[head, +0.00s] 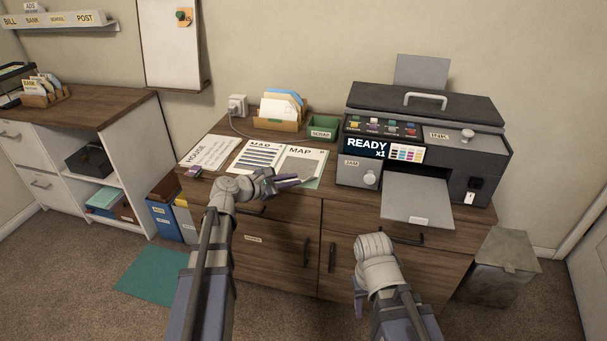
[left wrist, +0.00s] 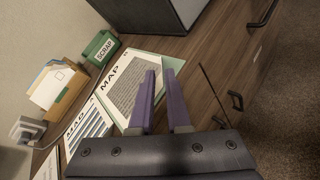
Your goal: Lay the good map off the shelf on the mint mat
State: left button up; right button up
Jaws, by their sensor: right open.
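A white sheet headed MAP (head: 303,160) with grey print lies on the pale mint mat (head: 313,184) on the desk top. In the left wrist view the sheet (left wrist: 125,80) covers most of the mat (left wrist: 172,63), whose green shows along the edges. A second MAP sheet (head: 258,155) with dark stripes lies to its left; its corner shows in the wrist view (left wrist: 88,128). My left gripper (head: 300,181) is open over the front edge of the mat, its purple fingers (left wrist: 165,72) apart and empty. My right gripper (head: 360,304) is open, low in front of the cabinet.
A printer (head: 425,135) reading READY x1 stands at the right, its output tray (head: 417,198) bare. A HOUSE sheet (head: 209,152) lies at the desk's left. A letter holder (head: 280,124) and green SCRAP box (head: 323,128) stand behind. A teal mat (head: 152,275) lies on the floor.

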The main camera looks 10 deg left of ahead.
pick_arm(q)
jog(key=shift+p+v, duration=0.55)
jog(key=shift+v, duration=1.75)
